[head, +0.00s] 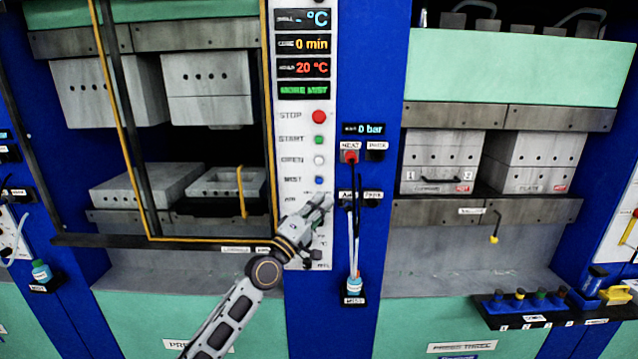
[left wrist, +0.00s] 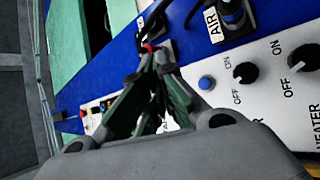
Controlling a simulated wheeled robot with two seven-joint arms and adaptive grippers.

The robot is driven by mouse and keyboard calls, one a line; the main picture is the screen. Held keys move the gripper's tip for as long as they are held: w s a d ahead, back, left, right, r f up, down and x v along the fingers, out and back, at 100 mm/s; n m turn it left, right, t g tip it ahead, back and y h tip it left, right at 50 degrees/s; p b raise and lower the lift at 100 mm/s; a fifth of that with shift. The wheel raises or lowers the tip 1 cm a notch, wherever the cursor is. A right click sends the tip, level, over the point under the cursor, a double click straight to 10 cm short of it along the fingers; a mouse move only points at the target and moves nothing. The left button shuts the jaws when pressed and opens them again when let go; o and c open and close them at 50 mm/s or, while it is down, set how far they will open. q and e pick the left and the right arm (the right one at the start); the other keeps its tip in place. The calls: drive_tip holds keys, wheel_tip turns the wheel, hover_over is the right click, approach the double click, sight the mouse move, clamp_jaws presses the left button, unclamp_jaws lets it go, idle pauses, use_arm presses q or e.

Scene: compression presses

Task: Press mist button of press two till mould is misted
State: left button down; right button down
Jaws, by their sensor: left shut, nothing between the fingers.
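The control panel (head: 297,135) of the press on the left carries red, green, white and blue buttons in a column. The blue mist button (head: 319,180) is the lowest. The panel's green display text (head: 303,91) appears to read "MORE MIST". My left gripper (head: 325,201) is shut and empty, just below the mist button. In the left wrist view its closed fingers (left wrist: 160,62) lie left of a blue button (left wrist: 206,82), apart from it in the picture. Contact cannot be told in the head view. The open mould shows an upper block (head: 208,88) and a lower block (head: 228,184).
A yellow-edged guard frame (head: 125,120) crosses the left press. Hoses and a small bottle (head: 354,287) hang right of my gripper. Knobs (left wrist: 244,72) sit beside the blue button. Another press (head: 487,150) and a tool rack (head: 530,310) stand at the right.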

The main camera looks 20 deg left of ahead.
sight(319, 181)
use_arm(q)
drive_tip(key=shift+w, duration=0.15)
use_arm(e)
drive_tip(key=shift+f, duration=0.15)
